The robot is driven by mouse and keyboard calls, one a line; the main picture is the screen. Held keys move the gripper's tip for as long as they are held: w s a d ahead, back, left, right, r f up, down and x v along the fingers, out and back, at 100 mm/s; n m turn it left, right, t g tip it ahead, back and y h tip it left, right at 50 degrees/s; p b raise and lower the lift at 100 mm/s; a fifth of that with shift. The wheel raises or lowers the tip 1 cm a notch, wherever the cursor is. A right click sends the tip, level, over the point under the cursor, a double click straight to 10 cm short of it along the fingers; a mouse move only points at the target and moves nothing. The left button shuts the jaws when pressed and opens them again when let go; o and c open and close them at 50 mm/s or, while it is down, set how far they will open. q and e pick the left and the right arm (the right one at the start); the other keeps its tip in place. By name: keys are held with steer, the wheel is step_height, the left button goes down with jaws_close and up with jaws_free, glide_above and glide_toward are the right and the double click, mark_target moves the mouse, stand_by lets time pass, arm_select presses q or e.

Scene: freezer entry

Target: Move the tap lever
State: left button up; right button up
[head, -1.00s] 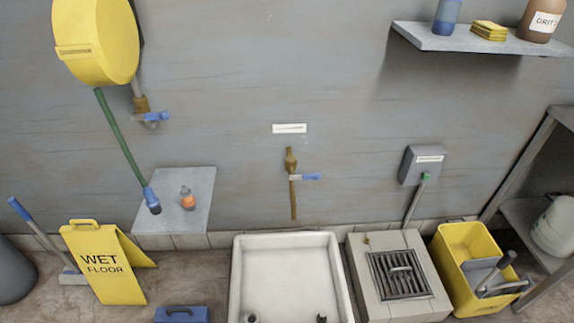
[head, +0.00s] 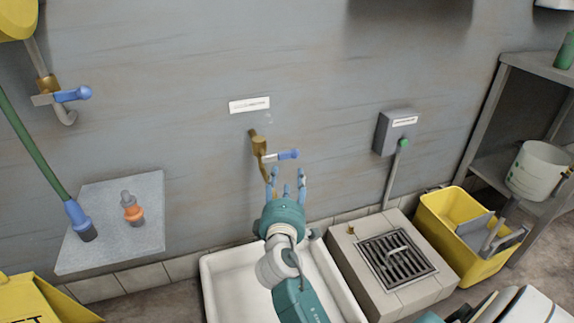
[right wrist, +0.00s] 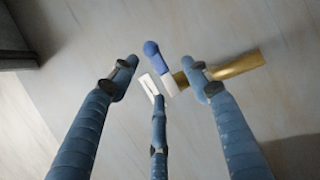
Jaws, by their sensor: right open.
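The brass tap (head: 259,146) is on the grey wall above the white sink, with a blue-ended lever (head: 288,155) pointing right. My right gripper (head: 287,178) is open just below the lever in the head view, its fingers pointing up at the wall. In the right wrist view the blue lever handle (right wrist: 153,50) and the brass tap body (right wrist: 238,64) show beyond and between the spread fingers (right wrist: 165,75). I cannot tell whether any finger touches the lever. A second tap with a blue lever (head: 72,94) is at the upper left. My left gripper is not in view.
The white sink (head: 212,272) lies below the tap. A floor drain block (head: 367,290), a yellow bucket (head: 447,205) and a grey wall box (head: 396,132) are to the right. A grey shelf (head: 140,195) with an orange-collared nozzle (head: 132,210) is to the left.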

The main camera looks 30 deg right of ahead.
mark_target(287, 155)
steer(key=shift+n, duration=0.3)
steer(key=x, duration=0.3)
steer(key=r+x, duration=0.1)
steer(key=x, duration=0.3)
steer(key=b+x, duration=0.1)
steer(key=x, duration=0.3)
steer(key=shift+w+a+r, duration=0.1)
steer(key=shift+w+r, duration=0.2)
jaws_close()
